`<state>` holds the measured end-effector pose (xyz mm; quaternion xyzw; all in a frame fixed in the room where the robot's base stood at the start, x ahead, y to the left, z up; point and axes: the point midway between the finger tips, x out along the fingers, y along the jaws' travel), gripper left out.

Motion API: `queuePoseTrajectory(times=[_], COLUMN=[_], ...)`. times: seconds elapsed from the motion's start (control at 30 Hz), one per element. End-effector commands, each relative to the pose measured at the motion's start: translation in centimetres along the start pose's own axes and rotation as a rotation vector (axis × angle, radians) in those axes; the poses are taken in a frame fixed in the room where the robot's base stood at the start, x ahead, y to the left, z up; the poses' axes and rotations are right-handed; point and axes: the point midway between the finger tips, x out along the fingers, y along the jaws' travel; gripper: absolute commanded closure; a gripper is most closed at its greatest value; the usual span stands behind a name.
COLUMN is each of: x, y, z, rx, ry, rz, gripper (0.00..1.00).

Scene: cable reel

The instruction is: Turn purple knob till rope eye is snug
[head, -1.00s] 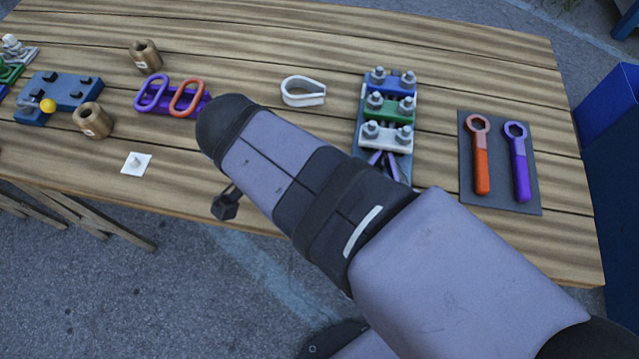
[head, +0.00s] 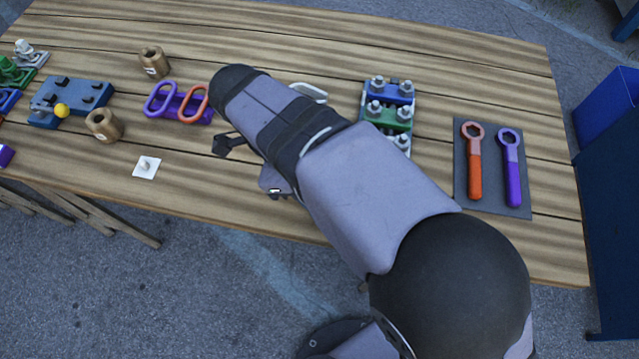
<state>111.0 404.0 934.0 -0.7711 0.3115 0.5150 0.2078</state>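No knob can be made out for sure. A small purple piece (head: 5,155) is cut off by the left edge of the head view. No rope eye shows clearly; a pale teardrop-shaped loop (head: 309,92) lies at the back, partly hidden behind my arm. My gripper (head: 228,145) shows only as a dark piece beside the wrist, above the bare front of the table. Its fingertips cannot be made out.
A purple rack (head: 183,118) holds a purple and an orange loop. Orange and purple wrenches (head: 473,162) lie on a dark mat at right.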

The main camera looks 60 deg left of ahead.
Motion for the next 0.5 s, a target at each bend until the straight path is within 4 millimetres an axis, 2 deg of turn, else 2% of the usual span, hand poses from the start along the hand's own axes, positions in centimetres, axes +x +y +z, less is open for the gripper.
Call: queuePoseTrajectory(times=[0.5], x=[-0.02], y=[-0.01], z=[0.11], rx=[0.032], ry=[-0.004], rz=[0.013], gripper=[0.84])
